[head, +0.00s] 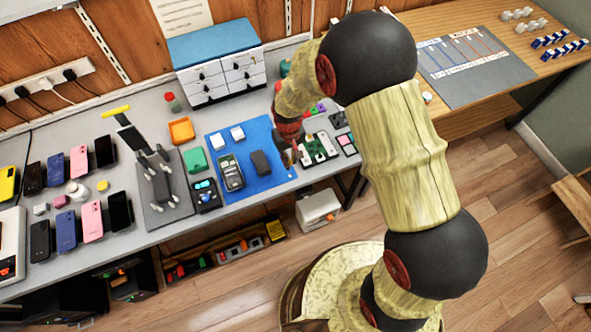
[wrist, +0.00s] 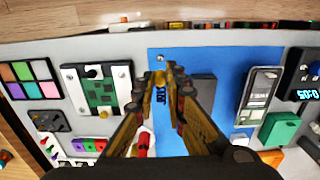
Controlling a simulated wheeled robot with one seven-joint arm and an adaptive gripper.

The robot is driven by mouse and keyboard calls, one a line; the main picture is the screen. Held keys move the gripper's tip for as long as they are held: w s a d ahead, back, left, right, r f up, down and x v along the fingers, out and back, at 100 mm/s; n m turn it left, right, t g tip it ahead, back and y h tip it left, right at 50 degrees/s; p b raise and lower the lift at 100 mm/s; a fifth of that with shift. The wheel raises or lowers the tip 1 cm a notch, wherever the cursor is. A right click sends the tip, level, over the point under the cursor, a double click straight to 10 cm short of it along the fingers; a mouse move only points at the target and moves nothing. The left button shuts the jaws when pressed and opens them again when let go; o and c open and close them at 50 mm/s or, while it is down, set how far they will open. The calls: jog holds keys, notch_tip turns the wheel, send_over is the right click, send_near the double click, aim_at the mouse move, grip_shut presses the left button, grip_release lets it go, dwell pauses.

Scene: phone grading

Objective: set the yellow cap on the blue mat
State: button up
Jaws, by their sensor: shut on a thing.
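My gripper (wrist: 171,72) is shut on a small yellow piece, which I take for the yellow cap (wrist: 160,77). It shows between the fingertips in the wrist view, partly covered by the fingers. In the head view my gripper (head: 288,152) is over the right part of the blue mat (head: 262,184), and the held piece is too small to make out. The blue mat (wrist: 214,58) also lies beneath the fingertips in the wrist view. I cannot tell whether the cap touches the mat.
A small round yellow thing (head: 102,185) lies among the phones at left.

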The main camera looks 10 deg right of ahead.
aim_at(290, 175)
jog(key=shift+f+b, duration=2.5)
jog(key=shift+f, duration=1.35)
jog(key=shift+f, duration=0.35)
jog(key=o, duration=0.8)
jog(key=shift+o, duration=0.5)
jog(key=o, duration=0.3)
jog(key=shift+o, duration=0.2)
jog(key=shift+r+p, duration=0.6)
jog(key=shift+r, duration=0.15)
jog(key=shift+r+p, duration=2.25)
jog(key=shift+r, duration=1.1)
